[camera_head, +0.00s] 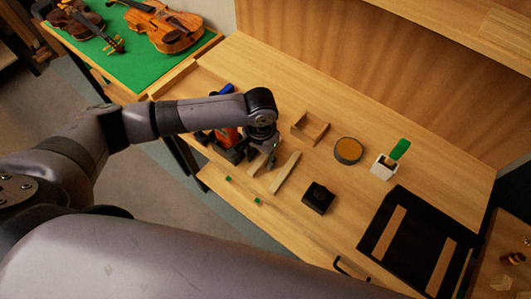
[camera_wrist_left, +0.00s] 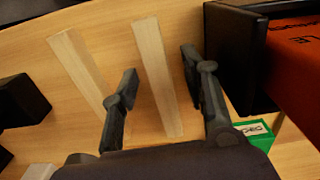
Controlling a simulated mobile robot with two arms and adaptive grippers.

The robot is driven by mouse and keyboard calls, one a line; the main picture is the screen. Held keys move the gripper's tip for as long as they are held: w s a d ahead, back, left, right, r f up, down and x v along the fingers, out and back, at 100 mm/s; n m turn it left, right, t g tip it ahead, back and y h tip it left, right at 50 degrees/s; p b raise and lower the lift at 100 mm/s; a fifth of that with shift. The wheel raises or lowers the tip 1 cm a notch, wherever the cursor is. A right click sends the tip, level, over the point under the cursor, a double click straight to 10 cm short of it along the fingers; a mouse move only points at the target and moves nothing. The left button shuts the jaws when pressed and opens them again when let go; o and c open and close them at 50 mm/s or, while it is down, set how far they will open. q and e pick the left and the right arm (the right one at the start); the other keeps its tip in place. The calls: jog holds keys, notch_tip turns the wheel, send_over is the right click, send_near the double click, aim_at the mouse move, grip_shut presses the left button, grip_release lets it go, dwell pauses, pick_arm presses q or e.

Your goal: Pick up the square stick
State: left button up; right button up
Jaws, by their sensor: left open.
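Two pale wooden sticks lie side by side on the bench. One stick (camera_wrist_left: 158,85) lies between the two fingers of my open left gripper (camera_wrist_left: 160,64) in the left wrist view, with gaps on both sides. In the head view this stick (camera_head: 258,164) is partly hidden under my left gripper (camera_head: 265,154). The other stick (camera_wrist_left: 77,66) lies outside the fingers, to the left in the wrist view; it also shows in the head view (camera_head: 286,171), right of the gripper. I cannot tell for certain which one is the square stick. My right gripper is not in view.
A black box with an orange item (camera_wrist_left: 292,45) stands close beside the right finger, with a green box (camera_wrist_left: 257,131) near it. A black block (camera_head: 318,197), small wooden tray (camera_head: 310,127), round tin (camera_head: 348,150) and white holder (camera_head: 383,167) stand rightward. Violins lie on green cloth (camera_head: 130,70).

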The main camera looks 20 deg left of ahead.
pick_arm(q)
jog(key=shift+c, duration=0.2)
grip_shut()
dwell(0.3)
jog(key=shift+r, duration=0.1)
